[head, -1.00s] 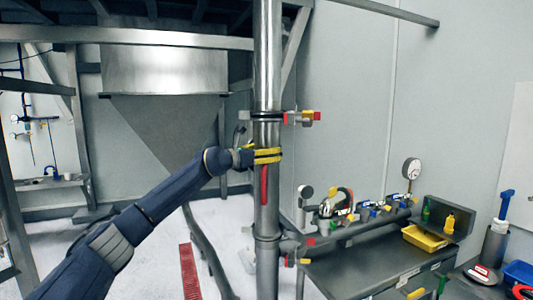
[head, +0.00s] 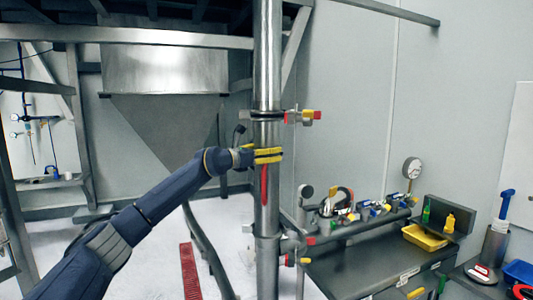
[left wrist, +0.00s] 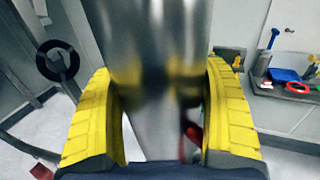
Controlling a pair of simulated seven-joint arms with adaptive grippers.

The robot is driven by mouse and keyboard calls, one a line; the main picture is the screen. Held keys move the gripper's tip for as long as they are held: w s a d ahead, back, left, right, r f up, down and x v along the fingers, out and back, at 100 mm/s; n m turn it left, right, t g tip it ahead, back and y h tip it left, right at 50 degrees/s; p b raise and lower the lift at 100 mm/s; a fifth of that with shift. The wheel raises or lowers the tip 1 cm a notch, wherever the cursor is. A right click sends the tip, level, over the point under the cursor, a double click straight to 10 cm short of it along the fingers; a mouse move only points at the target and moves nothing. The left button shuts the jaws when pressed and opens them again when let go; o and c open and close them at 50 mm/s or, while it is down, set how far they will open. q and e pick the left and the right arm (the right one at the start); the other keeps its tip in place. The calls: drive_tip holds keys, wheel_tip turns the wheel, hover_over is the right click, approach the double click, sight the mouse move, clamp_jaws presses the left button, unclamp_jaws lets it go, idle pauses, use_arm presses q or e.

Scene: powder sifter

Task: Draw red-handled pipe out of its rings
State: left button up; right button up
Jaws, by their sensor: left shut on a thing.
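A shiny steel pipe (head: 267,60) stands upright in the middle of the head view. A red handle (head: 264,185) lies along its front below my left gripper. My left gripper (head: 268,155) reaches in from the left, its yellow fingers shut around the pipe just above the handle. In the left wrist view the pipe (left wrist: 155,60) runs between the two yellow fingers, and a bit of red handle shows near the right finger. An upper ring (head: 266,117) circles the pipe above the gripper, and a lower ring (head: 267,239) circles it below. My right gripper is not seen.
A red-and-yellow clamp (head: 302,117) sticks out right of the upper ring. A dark bench (head: 350,266) with valves, a gauge (head: 411,168) and a yellow tray (head: 425,237) stands at the right. A hopper (head: 165,72) hangs behind at the left.

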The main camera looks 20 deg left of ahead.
use_arm(q)
drive_tip(key=shift+s+d+r, duration=0.1)
drive_tip(key=shift+s+d, duration=0.05)
drive_tip(key=shift+s, duration=0.8)
drive_tip(key=shift+s+d+r, duration=0.1)
drive_tip(key=shift+s, duration=0.9)
drive_tip(key=shift+s+d+r, duration=0.1)
drive_tip(key=shift+s+d, duration=0.05)
drive_tip(key=shift+s, duration=0.8)
idle(2.5)
drive_tip(key=shift+s+d+f, duration=0.1)
drive_tip(key=shift+s, duration=0.25)
drive_tip(key=s+d, duration=0.1)
drive_tip(key=s, duration=0.6)
drive_tip(key=shift+s+r, duration=0.2)
drive_tip(key=shift+s, duration=0.2)
idle(0.7)
drive_tip(key=shift+d, duration=0.1)
idle(0.4)
